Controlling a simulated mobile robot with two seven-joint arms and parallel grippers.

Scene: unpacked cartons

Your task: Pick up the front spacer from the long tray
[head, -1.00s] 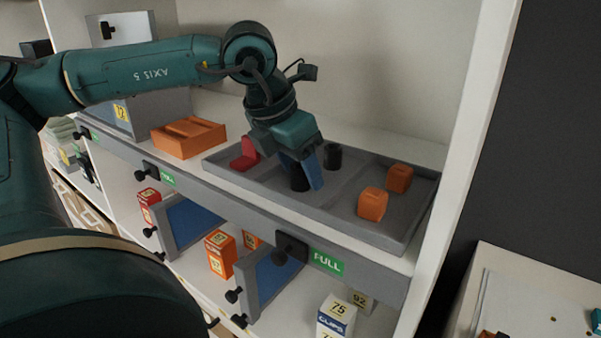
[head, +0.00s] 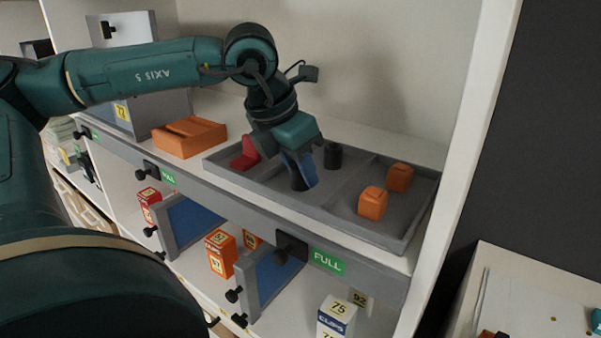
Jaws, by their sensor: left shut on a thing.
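The long grey tray (head: 340,207) lies on the shelf top and is split into compartments. A black cylindrical spacer (head: 297,183) is at the front of its middle part, partly hidden by the blue fingers of my left gripper (head: 300,177). The fingers are shut on this front spacer, which is low in the tray; I cannot tell whether it touches the tray floor. A second black spacer (head: 333,155) stands upright behind and to the right, apart from the fingers. My right gripper is not in view.
Two orange blocks (head: 372,203) (head: 400,178) sit in the tray's right compartment. A red part (head: 245,154) is at its left end, close to my gripper. An orange bin (head: 189,137) stands left of the tray. The cabinet's white side panel (head: 468,150) rises at the right.

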